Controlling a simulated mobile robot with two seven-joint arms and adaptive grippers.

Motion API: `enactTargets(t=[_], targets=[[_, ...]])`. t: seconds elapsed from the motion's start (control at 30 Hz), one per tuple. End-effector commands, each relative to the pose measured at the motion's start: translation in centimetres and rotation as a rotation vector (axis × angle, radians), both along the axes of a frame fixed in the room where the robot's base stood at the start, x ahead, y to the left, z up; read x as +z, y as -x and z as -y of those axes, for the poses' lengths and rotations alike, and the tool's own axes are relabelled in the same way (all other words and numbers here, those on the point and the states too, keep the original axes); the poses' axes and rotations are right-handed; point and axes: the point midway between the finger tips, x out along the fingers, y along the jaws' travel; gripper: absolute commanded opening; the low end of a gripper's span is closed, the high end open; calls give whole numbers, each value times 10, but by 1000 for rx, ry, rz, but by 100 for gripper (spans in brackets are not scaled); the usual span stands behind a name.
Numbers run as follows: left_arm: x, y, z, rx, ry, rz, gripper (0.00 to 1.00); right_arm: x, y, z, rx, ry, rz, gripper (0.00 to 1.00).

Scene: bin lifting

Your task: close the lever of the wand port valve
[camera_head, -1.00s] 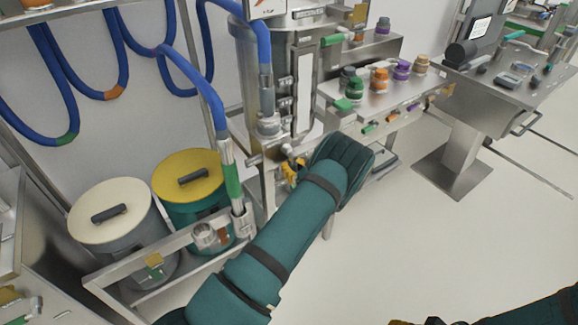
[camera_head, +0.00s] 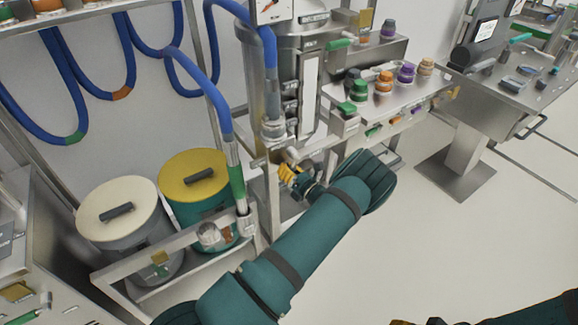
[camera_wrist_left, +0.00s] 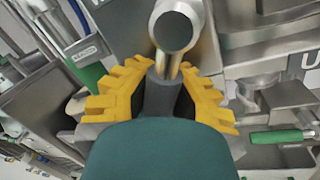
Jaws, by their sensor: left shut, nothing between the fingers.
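The steel wand port valve (camera_head: 288,154) sits low on the front of the tall steel vessel. In the left wrist view, a round steel port end (camera_wrist_left: 174,32) with a short pipe lies just beyond the fingertips. My left gripper (camera_head: 291,175) is directly below the valve, its yellow fingers close to it. In the left wrist view the fingers (camera_wrist_left: 160,72) are shut with nothing held; contact with the port cannot be told. The valve's lever cannot be clearly made out. My right gripper (camera_head: 418,322) shows only as tips at the bottom edge, its state hidden.
A blue hose ends in a wand with a green sleeve (camera_head: 236,184) left of the valve. Two lidded drums, cream (camera_head: 118,212) and yellow (camera_head: 194,172), stand behind a steel frame. A shelf (camera_head: 395,103) with several coloured caps is at right.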

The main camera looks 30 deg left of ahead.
Motion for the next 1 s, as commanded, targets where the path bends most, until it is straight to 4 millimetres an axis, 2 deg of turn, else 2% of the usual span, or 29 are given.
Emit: enactTargets(t=[0.4,1.0], targets=[[15,16,-4,-1,-149,-374,0,25,-1,0,-4,1,2,47],[40,23,-7,0,-337,-825,0,55,-11,2,-23,6,25,47]])
